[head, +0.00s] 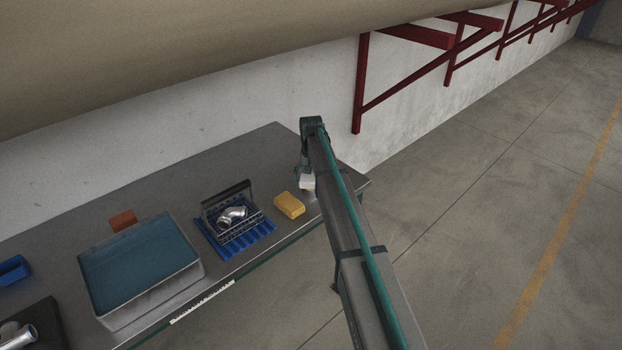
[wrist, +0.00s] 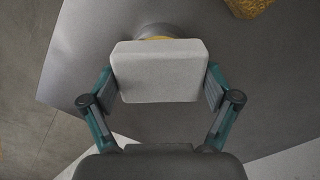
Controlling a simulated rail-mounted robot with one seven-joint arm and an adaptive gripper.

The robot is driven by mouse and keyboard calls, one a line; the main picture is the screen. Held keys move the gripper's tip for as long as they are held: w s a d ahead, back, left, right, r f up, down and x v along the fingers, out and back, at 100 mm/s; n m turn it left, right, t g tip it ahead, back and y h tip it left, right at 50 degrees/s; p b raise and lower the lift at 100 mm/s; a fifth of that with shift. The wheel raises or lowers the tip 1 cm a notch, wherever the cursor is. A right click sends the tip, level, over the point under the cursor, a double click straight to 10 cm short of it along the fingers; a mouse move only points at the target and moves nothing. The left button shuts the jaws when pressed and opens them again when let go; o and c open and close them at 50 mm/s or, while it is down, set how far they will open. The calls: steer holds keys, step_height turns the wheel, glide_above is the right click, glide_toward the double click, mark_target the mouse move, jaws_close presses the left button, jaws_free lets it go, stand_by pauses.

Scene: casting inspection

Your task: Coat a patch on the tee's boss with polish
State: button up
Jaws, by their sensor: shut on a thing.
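My gripper (wrist: 160,90) is shut on a pale grey-white block (wrist: 160,70), a finger on each side of it. In the head view the block (head: 308,183) shows below my arm near the table's right end. A round dish with yellow in it (wrist: 158,30) lies just beyond the block, partly hidden by it; I cannot tell whether they touch. A shiny metal fitting (head: 233,214) sits in a wire basket. Another metal fitting (head: 17,336) lies at the lower left, cut off by the frame. I cannot tell which is the tee, and no boss is clear.
The grey table (head: 262,150) runs along the wall. On it are a tub of blue-green liquid (head: 193,275), an orange block (head: 123,220), a blue ribbed mat (head: 262,238) under the basket (head: 207,212), a yellow sponge (head: 289,205) and a blue bin (head: 13,270).

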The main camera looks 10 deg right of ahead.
mark_target(311, 178)
steer(key=shift+r+p, duration=1.6)
steer(key=shift+r, duration=1.85)
